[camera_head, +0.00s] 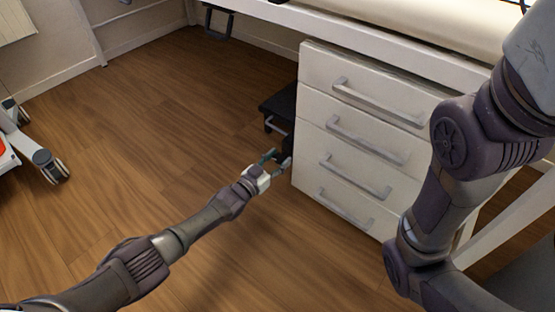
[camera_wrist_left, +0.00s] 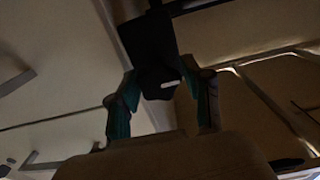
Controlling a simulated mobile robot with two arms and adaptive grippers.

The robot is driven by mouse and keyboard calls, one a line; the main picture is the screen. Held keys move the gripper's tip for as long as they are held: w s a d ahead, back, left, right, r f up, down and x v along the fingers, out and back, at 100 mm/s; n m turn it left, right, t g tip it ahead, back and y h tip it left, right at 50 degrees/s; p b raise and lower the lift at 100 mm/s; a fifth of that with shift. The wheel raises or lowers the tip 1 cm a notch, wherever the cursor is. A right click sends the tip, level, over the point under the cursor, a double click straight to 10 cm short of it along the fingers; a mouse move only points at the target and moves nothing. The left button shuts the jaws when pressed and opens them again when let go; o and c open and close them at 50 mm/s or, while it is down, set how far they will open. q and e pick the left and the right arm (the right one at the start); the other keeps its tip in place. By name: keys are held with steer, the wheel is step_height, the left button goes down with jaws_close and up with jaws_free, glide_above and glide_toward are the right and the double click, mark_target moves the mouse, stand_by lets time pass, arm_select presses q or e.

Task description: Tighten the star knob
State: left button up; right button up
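My left gripper (camera_head: 273,160) reaches low beside the white drawer cabinet, near a dark fixture (camera_head: 280,104) at the cabinet's left side. In the left wrist view, its two teal fingers (camera_wrist_left: 160,88) stand apart. A dark, blocky part (camera_wrist_left: 158,80) with a small white mark lies between their tips; it may be the star knob, but its shape is too dark to be sure. I cannot tell whether the fingers touch it. My right arm crosses the right side of the head view; its gripper is out of view.
The white drawer cabinet (camera_head: 312,134) with grey bar handles stands under a bed or bench (camera_head: 400,52). A wheeled base (camera_head: 42,158) stands at the far left. The wooden floor (camera_head: 150,110) between is clear.

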arm_select(q)
steer(key=c, duration=0.6)
steer(key=shift+c, duration=0.2)
steer(key=shift+m, duration=0.4)
steer(key=m, duration=0.3)
steer(key=shift+m+b, duration=0.3)
steer(key=shift+m, duration=0.1)
steer(key=m, duration=0.4)
steer(key=shift+b, duration=0.3)
steer(key=m+b, duration=0.1)
steer(key=m, duration=0.4)
steer(key=m+b, duration=0.1)
steer(key=m, duration=0.3)
steer(key=shift+s, duration=0.1)
steer(key=shift+m, duration=0.3)
